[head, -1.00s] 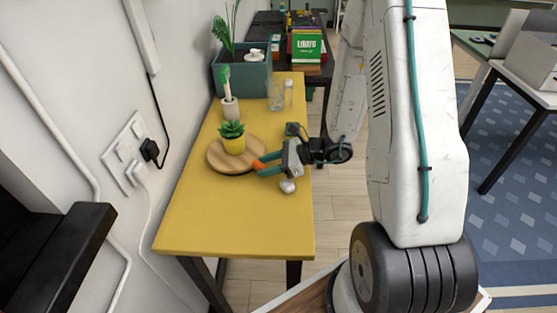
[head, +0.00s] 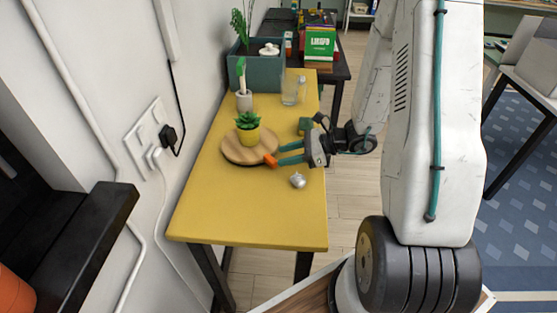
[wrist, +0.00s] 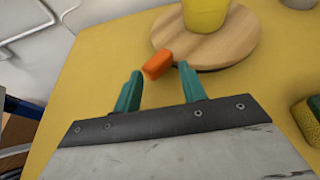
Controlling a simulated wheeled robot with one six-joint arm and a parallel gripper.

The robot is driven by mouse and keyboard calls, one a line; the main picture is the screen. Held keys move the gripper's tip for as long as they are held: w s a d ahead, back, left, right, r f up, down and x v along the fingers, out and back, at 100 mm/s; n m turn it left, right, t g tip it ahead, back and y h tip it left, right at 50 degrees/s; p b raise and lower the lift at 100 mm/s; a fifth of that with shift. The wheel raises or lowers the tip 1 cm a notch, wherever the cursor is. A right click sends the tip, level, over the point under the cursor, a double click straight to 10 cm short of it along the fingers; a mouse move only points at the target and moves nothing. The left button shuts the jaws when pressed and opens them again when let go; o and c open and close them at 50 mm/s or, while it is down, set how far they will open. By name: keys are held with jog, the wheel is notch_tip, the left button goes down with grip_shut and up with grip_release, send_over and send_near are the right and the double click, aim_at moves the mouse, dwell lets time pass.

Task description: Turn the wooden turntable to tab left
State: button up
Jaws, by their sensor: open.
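The wooden turntable (head: 237,155) is a round disc on the yellow table, with a small green plant in a yellow pot (head: 248,136) on it. Its orange tab (head: 270,160) sticks out at the front right of the disc, toward my gripper. My gripper (head: 279,156) is open at the disc's right side, its teal fingers pointing left. In the wrist view the turntable (wrist: 235,45) is at the top, and the orange tab (wrist: 158,64) shows at the mouth of my gripper (wrist: 160,70), between the fingertips. I cannot tell whether a finger touches it.
A small silver object (head: 297,181) lies just in front of my gripper. A green sponge (head: 305,125) lies behind it. A white pot (head: 243,102), a glass (head: 290,92) and a blue planter (head: 258,74) stand farther back. The table's front is clear.

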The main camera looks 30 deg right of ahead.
jog(key=s+d, duration=0.1)
jog(key=s+d+r, duration=0.1)
jog(key=s, duration=0.1)
jog(key=shift+s+r, duration=0.15)
jog(key=shift+r, duration=0.05)
jog(key=shift+c, duration=0.3)
